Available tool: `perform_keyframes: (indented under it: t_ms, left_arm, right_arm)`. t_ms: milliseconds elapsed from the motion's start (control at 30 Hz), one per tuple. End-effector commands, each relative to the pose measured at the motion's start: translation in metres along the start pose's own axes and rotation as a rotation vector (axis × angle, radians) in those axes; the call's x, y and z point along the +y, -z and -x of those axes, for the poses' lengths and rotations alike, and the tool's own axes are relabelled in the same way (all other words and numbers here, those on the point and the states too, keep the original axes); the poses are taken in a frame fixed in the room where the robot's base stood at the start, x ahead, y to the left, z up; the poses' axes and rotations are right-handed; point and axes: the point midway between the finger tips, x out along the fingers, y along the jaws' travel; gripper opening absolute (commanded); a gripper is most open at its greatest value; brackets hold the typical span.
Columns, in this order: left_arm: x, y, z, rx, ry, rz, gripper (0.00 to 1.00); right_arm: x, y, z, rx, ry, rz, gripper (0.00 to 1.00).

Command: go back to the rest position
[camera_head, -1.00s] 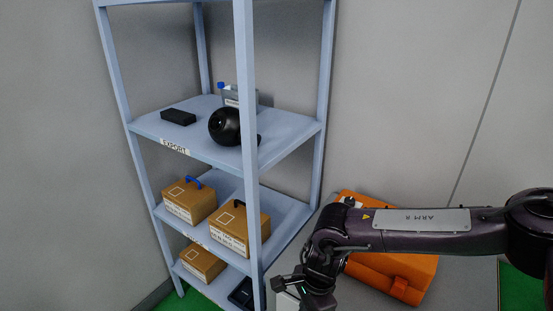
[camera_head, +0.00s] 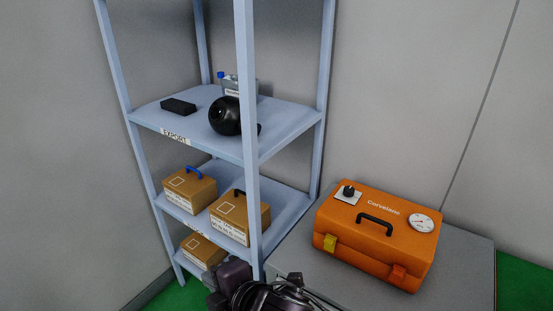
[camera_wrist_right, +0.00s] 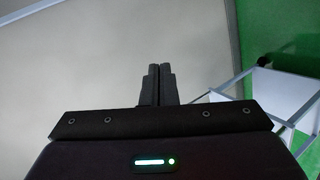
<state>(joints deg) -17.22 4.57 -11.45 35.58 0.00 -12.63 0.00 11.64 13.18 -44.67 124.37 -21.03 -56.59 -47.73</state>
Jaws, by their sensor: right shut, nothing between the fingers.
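My right arm shows at the bottom middle of the head view, with only a dark part of it in the picture; its fingertips are not clear there. In the right wrist view my right gripper (camera_wrist_right: 158,70) has its two dark fingers together, with nothing between them. Behind the fingers are a plain grey wall and a strip of green floor. My left gripper is in neither view.
A blue-grey shelf rack (camera_head: 247,120) holds a black round device (camera_head: 225,116), a black box (camera_head: 178,107) and cardboard boxes (camera_head: 190,190). An orange case (camera_head: 375,235) lies on a grey table (camera_head: 465,270) at right. The space above the table is clear.

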Motion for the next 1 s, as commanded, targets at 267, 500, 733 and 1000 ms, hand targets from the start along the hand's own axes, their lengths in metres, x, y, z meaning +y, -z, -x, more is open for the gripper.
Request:
perform_keyframes:
  t_ms: [267,500,733,1000]
  left_arm:
    - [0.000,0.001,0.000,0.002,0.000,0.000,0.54]
    - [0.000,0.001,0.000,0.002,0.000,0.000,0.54]
    - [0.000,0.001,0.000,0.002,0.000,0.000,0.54]
    - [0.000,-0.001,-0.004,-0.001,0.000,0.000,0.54]
  right_arm:
    - [-0.103,-0.130,0.081,-0.478,0.130,-1.039,0.00]
    - [-0.175,-0.166,0.144,-0.769,0.160,-1.475,0.00]
    - [-0.225,-0.177,0.197,-1.003,0.158,-1.749,0.00]
    - [-0.287,-0.197,0.160,-1.046,0.184,-1.781,0.00]
